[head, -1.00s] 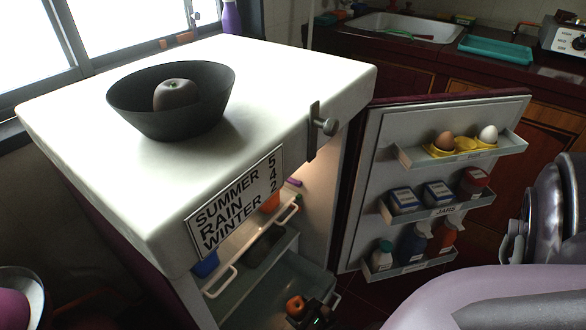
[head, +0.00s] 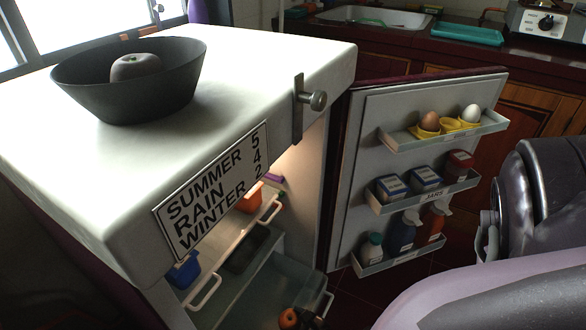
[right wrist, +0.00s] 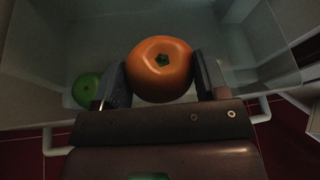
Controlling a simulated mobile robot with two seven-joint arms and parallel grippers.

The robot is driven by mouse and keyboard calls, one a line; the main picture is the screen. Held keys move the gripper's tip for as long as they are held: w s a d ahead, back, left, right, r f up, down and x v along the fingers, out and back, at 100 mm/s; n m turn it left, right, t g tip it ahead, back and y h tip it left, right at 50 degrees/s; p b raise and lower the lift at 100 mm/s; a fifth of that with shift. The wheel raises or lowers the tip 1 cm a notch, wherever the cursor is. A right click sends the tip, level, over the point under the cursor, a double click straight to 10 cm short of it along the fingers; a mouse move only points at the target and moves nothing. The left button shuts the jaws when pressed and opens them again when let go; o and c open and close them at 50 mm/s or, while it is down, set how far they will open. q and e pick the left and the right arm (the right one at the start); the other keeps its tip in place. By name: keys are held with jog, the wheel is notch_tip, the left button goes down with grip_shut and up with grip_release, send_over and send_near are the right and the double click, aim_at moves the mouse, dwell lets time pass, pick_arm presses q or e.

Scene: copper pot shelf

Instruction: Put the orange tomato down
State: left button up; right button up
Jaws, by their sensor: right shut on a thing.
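I cannot tell whether the tomato touches the drawer floor. In the head view the tomato (head: 289,318) shows at the bottom edge, over the front part of the drawer (head: 284,277), with the dark gripper partly cut off beside it. My left gripper is not in view.
A green round fruit (right wrist: 86,90) lies in the drawer, left of the gripper. The fridge door (head: 345,180) stands open to the right with loaded racks. A dark bowl (head: 105,98) with a grey fruit (head: 135,68) stands on the fridge top (head: 235,85). A shelf with handles is above the drawer.

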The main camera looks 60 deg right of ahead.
jog(key=shift+f, duration=0.3)
jog(key=shift+s+f, duration=0.15)
jog(key=shift+f, duration=0.15)
jog(key=o, duration=0.9)
jog(key=shift+s+f, duration=0.1)
jog(key=shift+s, duration=0.05)
jog(key=shift+o, duration=0.3)
jog(key=shift+s+a+f, duration=0.1)
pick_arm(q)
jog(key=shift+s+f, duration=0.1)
pick_arm(e)
jog(key=shift+s+a, duration=0.1)
jog(key=shift+r, duration=0.35)
pick_arm(q)
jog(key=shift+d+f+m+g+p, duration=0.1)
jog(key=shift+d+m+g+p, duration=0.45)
jog(key=shift+p, duration=0.85)
pick_arm(e)
jog(key=d+r+v, duration=0.1)
jog(key=v, duration=1)
jog(key=shift+a+r, duration=0.15)
jog(key=shift+a, duration=0.25)
